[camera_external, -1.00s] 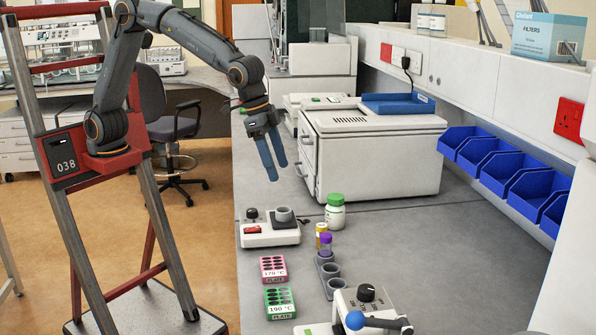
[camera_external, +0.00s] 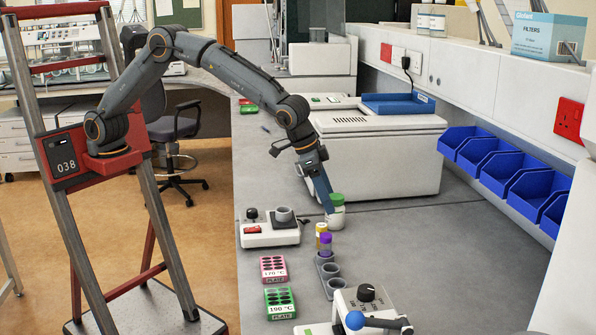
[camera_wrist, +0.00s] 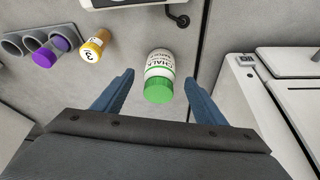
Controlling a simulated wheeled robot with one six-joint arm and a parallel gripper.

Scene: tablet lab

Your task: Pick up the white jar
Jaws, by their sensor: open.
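The white jar (camera_external: 336,220) with a green lid stands on the grey bench in front of the large white machine. In the wrist view the jar (camera_wrist: 160,64) has a printed label that reads "CHALK", and its green lid (camera_wrist: 158,91) faces the camera. My gripper (camera_external: 330,204) has its blue fingers reaching down at the jar's lid in the external view. In the wrist view my gripper (camera_wrist: 158,84) is open, with one finger on each side of the jar and a gap visible on both sides. The jar's far side is hidden.
A small white device (camera_external: 268,238) is to the left. The large white machine (camera_external: 390,165) stands right behind. Bench to the right is clear.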

